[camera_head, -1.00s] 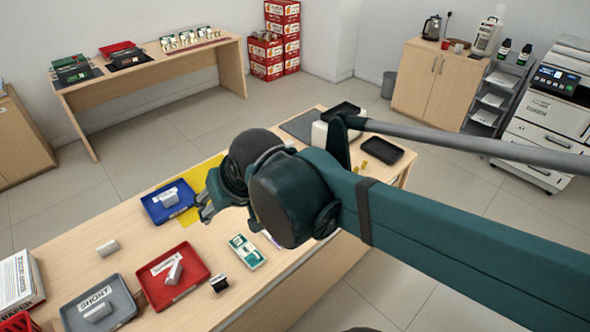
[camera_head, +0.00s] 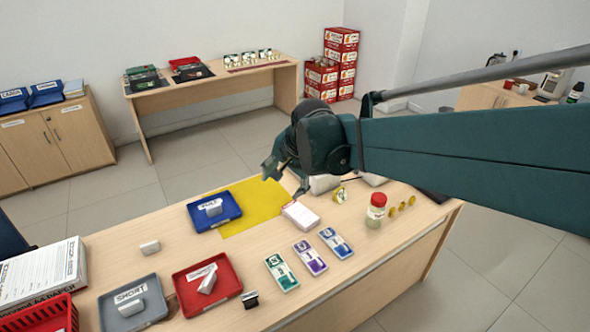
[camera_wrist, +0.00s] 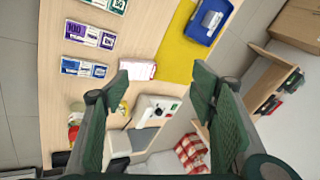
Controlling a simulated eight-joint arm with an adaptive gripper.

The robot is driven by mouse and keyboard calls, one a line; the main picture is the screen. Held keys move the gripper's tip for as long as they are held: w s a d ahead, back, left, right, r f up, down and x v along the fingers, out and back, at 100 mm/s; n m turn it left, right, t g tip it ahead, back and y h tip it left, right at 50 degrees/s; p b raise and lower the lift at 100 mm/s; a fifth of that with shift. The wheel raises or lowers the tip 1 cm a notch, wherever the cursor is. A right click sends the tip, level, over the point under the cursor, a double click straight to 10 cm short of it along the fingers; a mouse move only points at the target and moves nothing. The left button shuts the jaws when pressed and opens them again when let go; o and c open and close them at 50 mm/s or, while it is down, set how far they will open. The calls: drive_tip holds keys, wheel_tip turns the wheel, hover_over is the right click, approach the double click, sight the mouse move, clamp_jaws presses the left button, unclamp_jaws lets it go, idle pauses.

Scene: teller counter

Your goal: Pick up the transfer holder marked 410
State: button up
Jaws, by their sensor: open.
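I cannot read 410 on anything. Small whitish blocks that may be holders sit in the blue tray (camera_head: 232,200), the red tray (camera_head: 187,292) and the grey tray (camera_head: 112,321); another block (camera_head: 150,247) lies loose on the counter. My gripper (camera_head: 285,178) is above the counter's back edge, right of the blue tray, over the far part of the yellow mat (camera_head: 240,222). In the wrist view my gripper (camera_wrist: 159,76) is open with nothing between its fingers. The blue tray (camera_wrist: 192,30) and its block (camera_wrist: 212,18) show at the top there.
Green (camera_head: 281,273), purple (camera_head: 310,257) and blue (camera_head: 335,243) banknote-like packs lie on the counter, near a white pad (camera_head: 300,216) and a red-lidded jar (camera_head: 376,208). A paper box (camera_head: 42,275) stands at left. Bare counter lies left of the blue tray.

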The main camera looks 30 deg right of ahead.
drive_tip(key=w+d+f+m, duration=0.5)
drive_tip(key=w+d+m, duration=0.15)
drive_tip(key=d, duration=0.35)
drive_tip(key=m+g+y+b, duration=0.1)
drive_tip(key=m, duration=1.3)
approach(340, 190)
drive_tip(key=x, duration=0.2)
drive_tip(key=shift+w+f, duration=0.1)
drive_tip(key=shift+f, duration=0.15)
drive_tip(key=shift+b+x, duration=0.3)
drive_tip(key=shift+x, duration=1)
drive_tip(key=shift+a+f, duration=0.15)
drive_tip(key=shift+b+x, duration=0.75)
drive_tip(key=shift+x, duration=1.7)
